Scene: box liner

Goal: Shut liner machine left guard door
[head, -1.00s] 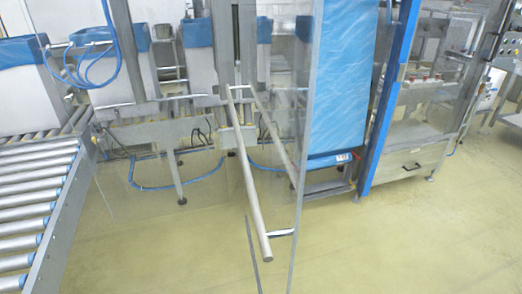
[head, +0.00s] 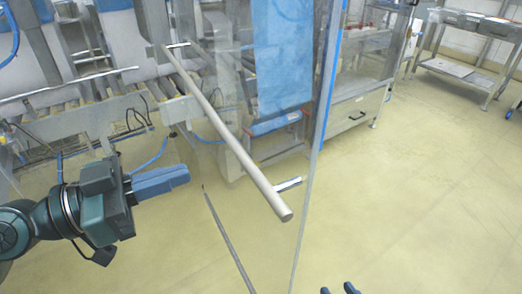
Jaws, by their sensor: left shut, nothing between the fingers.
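The guard door is a clear panel, open and swung out toward me, with an upright edge (head: 311,170) running down the head view. A long grey bar handle (head: 225,130) slants across the panel from upper left to lower right, on a short bracket near its lower end. My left gripper (head: 188,175) is shut and empty, left of the bar and apart from it, with its blue fingers pointing right. Two dark blue fingertips of my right gripper (head: 338,289) show at the bottom edge, slightly apart; the rest is out of frame.
The liner machine stands behind the panel, with a blue film sheet (head: 282,60) and a grey cabinet (head: 350,115). A metal table (head: 470,65) stands at the back right. The yellowish floor (head: 420,200) at the right is clear.

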